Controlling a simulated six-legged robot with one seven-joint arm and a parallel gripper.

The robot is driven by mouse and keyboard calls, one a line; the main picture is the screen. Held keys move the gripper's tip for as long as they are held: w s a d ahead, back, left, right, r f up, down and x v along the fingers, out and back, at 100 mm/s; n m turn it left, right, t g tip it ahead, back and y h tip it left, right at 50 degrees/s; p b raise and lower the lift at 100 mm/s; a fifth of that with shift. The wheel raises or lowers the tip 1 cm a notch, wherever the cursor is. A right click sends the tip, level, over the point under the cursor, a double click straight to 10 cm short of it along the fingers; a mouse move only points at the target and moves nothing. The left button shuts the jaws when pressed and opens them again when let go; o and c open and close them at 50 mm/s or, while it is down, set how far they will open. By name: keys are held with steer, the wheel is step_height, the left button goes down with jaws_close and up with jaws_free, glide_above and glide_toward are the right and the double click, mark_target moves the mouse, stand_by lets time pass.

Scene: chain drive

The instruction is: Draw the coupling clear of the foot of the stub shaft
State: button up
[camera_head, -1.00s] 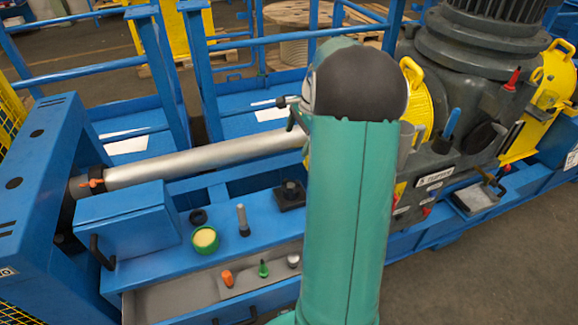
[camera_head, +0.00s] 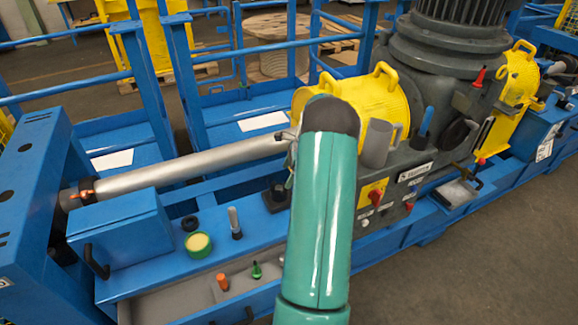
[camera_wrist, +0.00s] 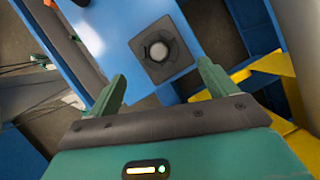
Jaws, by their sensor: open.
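A dark square foot plate (camera_head: 268,203) with a short dark round piece (camera_head: 278,190) standing on it sits on the blue bench, just left of my arm. In the wrist view the plate (camera_wrist: 178,73) shows from above, with a dark ring around a pale round end (camera_wrist: 158,50). This looks like the stub shaft with the coupling around it, but I cannot tell the parts apart surely. My gripper (camera_wrist: 162,72) is open and empty, its green fingers on either side of the plate in the picture and apart from the ring. My arm hides the gripper in the head view.
A silver pin in a dark collar (camera_head: 234,222), a black ring (camera_head: 190,223) and a yellow-topped green tub (camera_head: 198,244) stand on the bench. A long silver shaft (camera_head: 190,168) runs behind. The yellow guard (camera_head: 372,105) and grey gearbox stand close to the right.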

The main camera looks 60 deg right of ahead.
mark_target(280, 187)
steer(key=x, duration=0.9)
steer(key=shift+w+a+f, duration=0.1)
steer(key=shift+a+f, duration=0.05)
steer(key=shift+f, duration=0.1)
steer(key=c, duration=1.7)
steer(key=shift+r, duration=5.65)
steer(key=shift+c, duration=0.2)
